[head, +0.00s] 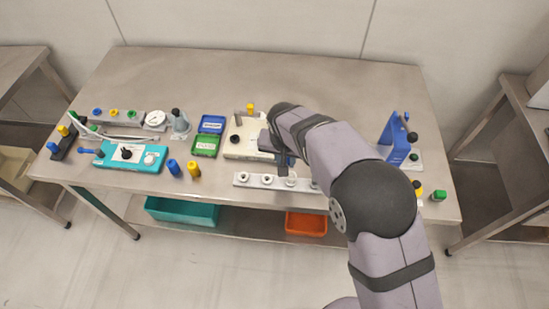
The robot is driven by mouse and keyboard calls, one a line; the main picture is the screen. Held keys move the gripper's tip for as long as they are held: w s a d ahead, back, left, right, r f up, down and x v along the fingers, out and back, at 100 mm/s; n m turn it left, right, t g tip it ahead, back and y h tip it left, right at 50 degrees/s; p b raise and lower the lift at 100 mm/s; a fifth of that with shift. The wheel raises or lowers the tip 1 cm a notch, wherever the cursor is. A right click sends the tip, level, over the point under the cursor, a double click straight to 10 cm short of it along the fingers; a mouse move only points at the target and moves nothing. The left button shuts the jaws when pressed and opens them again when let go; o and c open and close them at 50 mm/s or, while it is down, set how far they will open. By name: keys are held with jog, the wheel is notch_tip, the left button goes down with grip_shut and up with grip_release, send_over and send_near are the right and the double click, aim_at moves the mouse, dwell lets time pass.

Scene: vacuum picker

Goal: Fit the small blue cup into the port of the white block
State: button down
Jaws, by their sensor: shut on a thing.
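A white block (240,151) with a black knob stands mid-table, partly covered by my arm. My gripper (284,166) is at its right end, above the white strip in front. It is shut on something. A bit of blue (291,161) shows at the dark fingers and looks like the small blue cup, mostly hidden. The block's port cannot be made out, nor whether the cup touches the block.
A white strip (255,181) with round holders lies in front. Left are the blue-and-green case (205,143), blue and yellow bottles (194,170) and a teal device (117,155). A blue stand (394,139) is right. The back of the table is clear.

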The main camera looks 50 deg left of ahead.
jog(key=w+d+m+p, duration=0.2)
jog(key=w+d, duration=0.2)
jog(key=w, duration=0.4)
jog(key=w+d+r+m+h+p, duration=0.1)
jog(key=w+d+m+p, duration=0.1)
jog(key=w+d, duration=0.35)
jog(key=w+d+m+p, duration=0.1)
jog(key=w+d+p, duration=0.1)
jog(key=w, duration=0.7)
notch_tip(320, 180, up, 6)
jog(key=w+a+n+y, duration=0.1)
jog(key=w+a+n, duration=0.2)
jog(key=n, duration=0.3)
jog(key=shift+f, duration=0.1)
jog(key=shift+f+b, duration=1.9)
jog(key=shift+f, duration=0.95)
